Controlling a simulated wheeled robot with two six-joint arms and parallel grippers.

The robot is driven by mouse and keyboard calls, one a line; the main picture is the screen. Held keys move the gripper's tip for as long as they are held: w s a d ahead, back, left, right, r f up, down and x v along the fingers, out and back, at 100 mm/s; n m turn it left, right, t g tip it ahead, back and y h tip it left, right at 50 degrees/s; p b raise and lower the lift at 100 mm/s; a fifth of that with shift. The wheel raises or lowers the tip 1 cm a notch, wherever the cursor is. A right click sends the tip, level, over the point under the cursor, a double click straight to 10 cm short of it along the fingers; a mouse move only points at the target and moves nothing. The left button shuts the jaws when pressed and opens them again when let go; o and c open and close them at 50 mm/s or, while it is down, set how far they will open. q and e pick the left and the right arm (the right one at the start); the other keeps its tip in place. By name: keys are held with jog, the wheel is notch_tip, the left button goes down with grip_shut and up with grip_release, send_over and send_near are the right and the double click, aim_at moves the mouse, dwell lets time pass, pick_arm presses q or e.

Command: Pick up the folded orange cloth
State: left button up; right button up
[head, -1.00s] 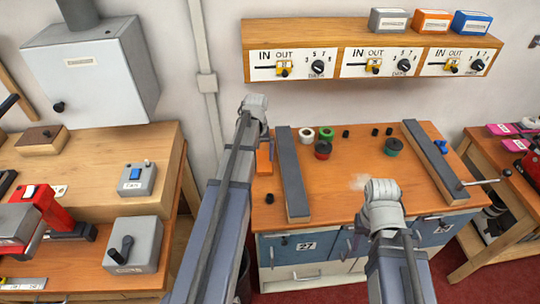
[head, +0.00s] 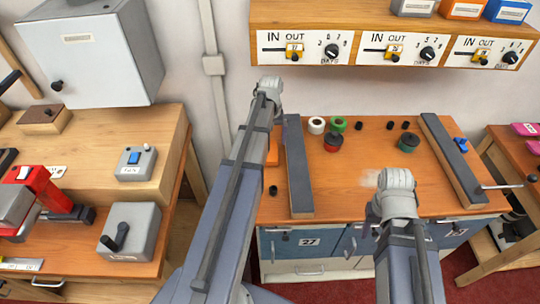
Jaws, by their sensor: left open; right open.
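An orange item, likely the folded cloth (head: 272,152), lies at the left end of the orange-brown bench, left of the left dark-topped bar. My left arm hides much of it, so its folds cannot be made out. My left gripper (head: 268,88) is open and appears in the picture just above the orange item, near the wall. Its fingers are mostly hidden by its wrist. My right gripper (head: 396,182) is open over the bench's front middle, well right of the orange item, with its fingers also hidden behind the wrist.
Two dark-topped bars (head: 299,165) (head: 452,160) lie on the bench (head: 350,195). A shelf (head: 380,20) with dials hangs above. A wooden workbench (head: 85,190) is at left.

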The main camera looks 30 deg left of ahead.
aim_at(270, 152)
pick_arm(q)
jog(key=shift+a+f+b, duration=0.2)
jog(key=shift+f+b, duration=2.45)
jog(key=shift+b, duration=0.05)
jog(key=shift+r, duration=0.1)
jog(key=shift+c, duration=0.2)
jog(key=c, duration=1.1)
